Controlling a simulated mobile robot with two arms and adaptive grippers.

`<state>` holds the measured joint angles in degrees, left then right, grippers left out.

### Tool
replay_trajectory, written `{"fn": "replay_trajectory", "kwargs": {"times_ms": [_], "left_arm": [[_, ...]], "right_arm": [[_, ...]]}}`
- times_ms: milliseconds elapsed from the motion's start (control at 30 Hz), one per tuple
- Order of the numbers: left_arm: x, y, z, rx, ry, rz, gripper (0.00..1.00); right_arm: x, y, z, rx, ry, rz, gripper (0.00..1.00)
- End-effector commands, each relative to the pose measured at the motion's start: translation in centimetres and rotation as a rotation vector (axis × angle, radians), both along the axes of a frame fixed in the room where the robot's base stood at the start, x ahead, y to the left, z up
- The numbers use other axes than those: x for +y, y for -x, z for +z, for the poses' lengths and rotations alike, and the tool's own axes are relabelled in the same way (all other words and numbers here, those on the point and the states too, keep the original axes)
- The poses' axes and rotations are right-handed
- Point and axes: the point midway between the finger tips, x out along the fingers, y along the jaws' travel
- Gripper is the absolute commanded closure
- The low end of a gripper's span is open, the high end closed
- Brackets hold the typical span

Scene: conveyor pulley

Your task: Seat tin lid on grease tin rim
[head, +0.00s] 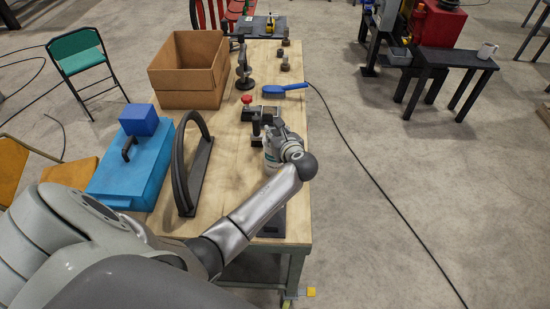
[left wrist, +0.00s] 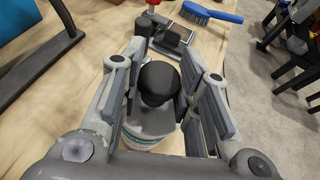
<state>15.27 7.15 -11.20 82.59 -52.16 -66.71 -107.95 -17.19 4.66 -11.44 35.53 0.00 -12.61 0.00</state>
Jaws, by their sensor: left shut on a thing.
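My left gripper (head: 268,133) is over the near right part of the workbench. In the left wrist view the left gripper (left wrist: 162,80) has its fingers on both sides of a black knob (left wrist: 158,80) and is shut on it. The knob stands on the grey tin lid (left wrist: 152,122). Under the lid is the white grease tin (left wrist: 142,142) with teal lettering; in the head view the grease tin (head: 270,162) is mostly hidden by my wrist. I cannot tell whether the lid touches the rim. My right gripper is not in view.
On the workbench (head: 225,150) are a blue toolbox (head: 150,175), a black belt-like loop (head: 190,165), a cardboard box (head: 190,70), and a blue brush (head: 285,89). A dark device with a red knob (head: 247,99) stands just beyond the tin.

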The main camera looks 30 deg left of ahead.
Motion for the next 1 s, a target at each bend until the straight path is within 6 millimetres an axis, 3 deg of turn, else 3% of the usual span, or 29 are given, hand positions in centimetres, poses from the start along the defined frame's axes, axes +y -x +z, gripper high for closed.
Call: {"fn": "replay_trajectory", "kwargs": {"times_ms": [400, 433, 600, 1000], "left_arm": [[0.00, 0.01, -0.28, 0.000, 0.000, 0.000, 0.93], [0.00, 0.02, -0.29, 0.000, 0.000, 0.000, 0.67], [0.00, 0.02, -0.29, 0.001, 0.001, 0.000, 0.45], [-0.35, 0.22, -0.13, 0.000, 0.001, -0.001, 0.45]], "right_arm": [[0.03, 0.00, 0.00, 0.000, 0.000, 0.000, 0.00], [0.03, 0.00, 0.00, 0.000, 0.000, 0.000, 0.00], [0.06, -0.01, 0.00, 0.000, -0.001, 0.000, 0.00], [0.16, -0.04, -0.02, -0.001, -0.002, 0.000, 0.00]]}}
